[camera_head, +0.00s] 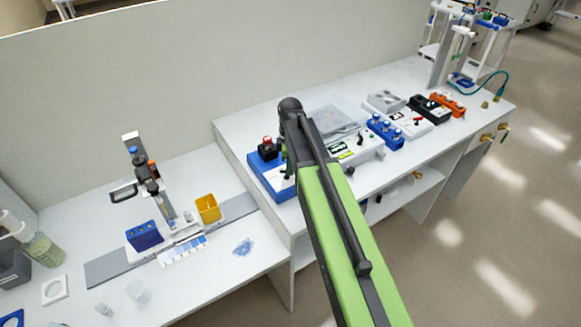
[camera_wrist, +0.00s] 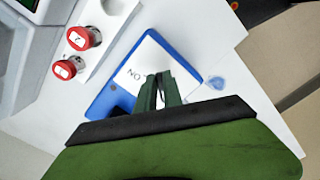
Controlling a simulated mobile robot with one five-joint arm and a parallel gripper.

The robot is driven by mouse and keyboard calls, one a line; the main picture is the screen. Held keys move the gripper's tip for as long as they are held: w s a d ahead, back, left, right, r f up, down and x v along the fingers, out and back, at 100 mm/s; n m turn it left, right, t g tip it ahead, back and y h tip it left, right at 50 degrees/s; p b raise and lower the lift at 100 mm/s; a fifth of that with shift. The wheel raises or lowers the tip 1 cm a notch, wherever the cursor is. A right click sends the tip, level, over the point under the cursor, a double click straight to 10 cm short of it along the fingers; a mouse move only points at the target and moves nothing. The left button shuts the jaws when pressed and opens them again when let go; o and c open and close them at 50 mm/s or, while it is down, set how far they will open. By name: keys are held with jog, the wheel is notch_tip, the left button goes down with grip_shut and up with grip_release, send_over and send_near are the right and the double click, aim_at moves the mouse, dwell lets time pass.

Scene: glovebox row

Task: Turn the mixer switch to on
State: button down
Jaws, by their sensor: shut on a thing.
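The mixer (camera_head: 283,188) is a blue box with a white top, at the middle of the bench in the head view. In the wrist view its blue-edged white panel (camera_wrist: 125,75) carries an "ON" label, seen upside down, just left of the fingertips. My gripper (camera_wrist: 160,88) points down at this panel, its two dark green fingers close together, shut on the mixer switch. The switch itself is mostly hidden between the fingers. In the head view my arm covers part of the mixer, and my gripper (camera_head: 287,158) shows only in part.
A black block with a red top (camera_head: 267,148) stands on the mixer's far left. A white device (camera_head: 365,150) is close on the right; two red knobs (camera_wrist: 82,38) show in the wrist view.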

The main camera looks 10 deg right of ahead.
jog(key=shift+s+m, duration=0.1)
jog(key=shift+m, duration=0.2)
jog(key=m, duration=0.2)
jog(key=shift+s+a+m, duration=0.1)
jog(key=shift+m, duration=0.3)
jog(key=shift+s+a+m, duration=0.1)
jog(key=shift+s+m, duration=0.05)
jog(key=shift+m, duration=1.65)
jog(key=c, duration=1.5)
grip_release()
